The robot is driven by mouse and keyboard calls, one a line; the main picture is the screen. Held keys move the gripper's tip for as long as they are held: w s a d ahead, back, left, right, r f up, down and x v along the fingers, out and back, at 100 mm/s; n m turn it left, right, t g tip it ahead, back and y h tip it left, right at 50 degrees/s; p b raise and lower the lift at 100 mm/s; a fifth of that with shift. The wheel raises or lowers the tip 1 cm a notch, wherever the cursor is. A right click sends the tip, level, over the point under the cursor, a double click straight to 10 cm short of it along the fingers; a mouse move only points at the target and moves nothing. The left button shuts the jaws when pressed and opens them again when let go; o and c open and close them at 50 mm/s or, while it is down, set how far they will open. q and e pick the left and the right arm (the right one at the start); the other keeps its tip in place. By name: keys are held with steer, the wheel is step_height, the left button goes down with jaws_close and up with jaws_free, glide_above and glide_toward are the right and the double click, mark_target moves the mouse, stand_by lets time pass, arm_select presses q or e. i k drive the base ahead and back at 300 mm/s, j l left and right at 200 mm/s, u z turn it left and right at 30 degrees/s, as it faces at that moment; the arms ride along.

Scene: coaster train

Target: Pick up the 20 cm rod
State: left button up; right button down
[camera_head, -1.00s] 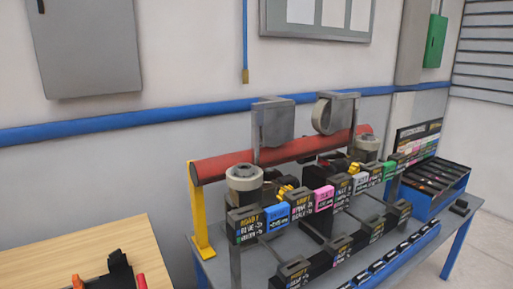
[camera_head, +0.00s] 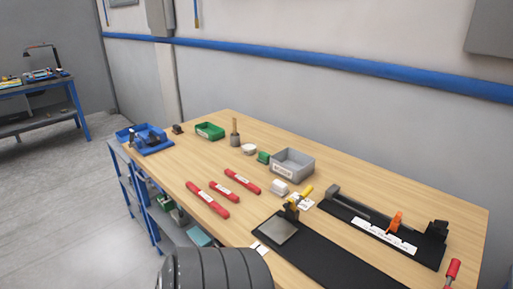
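Three red rods with white labels lie apart on the wooden table. The front-left rod (camera_head: 199,193) looks longest, the middle rod (camera_head: 229,195) shortest, and the back-right rod (camera_head: 234,175) lies between them in length. The labels are too small to read, so I cannot tell which is 20 cm. Neither of my grippers is in view. A dark ribbed part at the bottom, probably my arm, covers the table's front edge.
A grey bin (camera_head: 299,166), a green tray (camera_head: 210,131) and a blue holder (camera_head: 150,143) stand on the wooden table (camera_head: 190,160). A black fixture (camera_head: 385,222) with an orange clamp (camera_head: 396,222) and a black mat (camera_head: 325,262) lie to the right.

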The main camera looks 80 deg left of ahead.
mark_target(245, 183)
steer(key=u, duration=2.65)
